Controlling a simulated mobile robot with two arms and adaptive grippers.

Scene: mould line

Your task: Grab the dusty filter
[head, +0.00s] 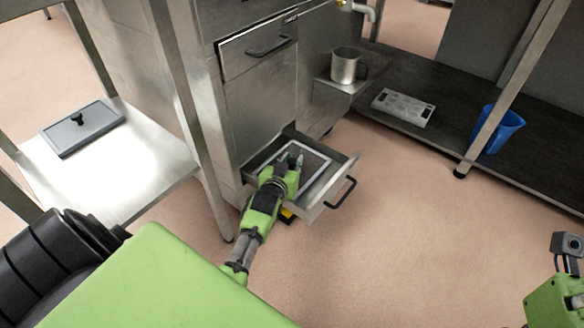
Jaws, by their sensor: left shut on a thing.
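The dusty filter (317,168), a flat grey panel in a pale frame, lies in the open lower drawer (318,207) of the steel cabinet. My left gripper (291,160) reaches down into the drawer from the front left and is shut on the filter at its left part. The gripper and wrist hide that part of the filter, so the exact contact does not show. The filter appears to lie low within the drawer walls. Part of my right arm shows at the lower right edge; its fingers are out of the picture.
A closed drawer (259,57) sits above the open one. A steel mug (345,66) stands on a small ledge. A grey perforated block (403,106) and a blue jug (497,130) are on the dark low shelf. A grey lid (84,128) lies on the left table (140,165).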

